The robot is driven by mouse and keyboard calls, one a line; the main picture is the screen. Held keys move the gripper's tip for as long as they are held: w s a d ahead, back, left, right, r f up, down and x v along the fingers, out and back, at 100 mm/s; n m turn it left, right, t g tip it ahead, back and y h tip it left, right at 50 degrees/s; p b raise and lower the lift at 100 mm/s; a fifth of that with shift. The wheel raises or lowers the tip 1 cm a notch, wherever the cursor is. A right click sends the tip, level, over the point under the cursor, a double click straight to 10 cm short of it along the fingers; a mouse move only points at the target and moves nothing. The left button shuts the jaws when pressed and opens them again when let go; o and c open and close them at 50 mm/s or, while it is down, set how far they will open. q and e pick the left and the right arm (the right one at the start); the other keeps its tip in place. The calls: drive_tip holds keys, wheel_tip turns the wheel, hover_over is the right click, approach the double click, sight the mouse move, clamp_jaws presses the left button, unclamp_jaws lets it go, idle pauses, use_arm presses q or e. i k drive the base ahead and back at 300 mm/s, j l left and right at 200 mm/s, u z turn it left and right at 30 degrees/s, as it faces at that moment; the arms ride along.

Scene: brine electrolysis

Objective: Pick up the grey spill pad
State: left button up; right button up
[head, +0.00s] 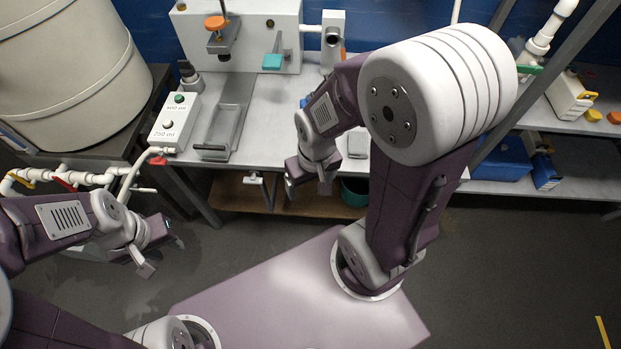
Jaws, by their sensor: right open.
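A small light-grey flat piece (358,144), which looks like the grey spill pad, lies on the bench top just right of my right gripper. My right arm hides part of the bench around it, so its full outline is unclear. My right gripper (308,186) is open and empty, pointing down at the front edge of the bench, to the left of the pad and apart from it. My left gripper (160,256) hangs low over the floor at the left, in front of the bench, with nothing visible in it.
The grey bench (265,135) carries a long tray (220,128), a white control box (174,122) and a white stand with an orange knob. A large cream tank (70,75) stands left, white pipes below it. A green bin (355,190) sits under the bench. Shelves stand right.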

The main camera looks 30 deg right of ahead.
sight(358, 145)
drive_tip(key=z, duration=1.55)
drive_tip(key=u, duration=2.5)
drive_tip(key=z, duration=2.5)
drive_tip(key=i+l, duration=0.5)
drive_tip(key=i+z, duration=0.05)
drive_tip(key=i, duration=0.05)
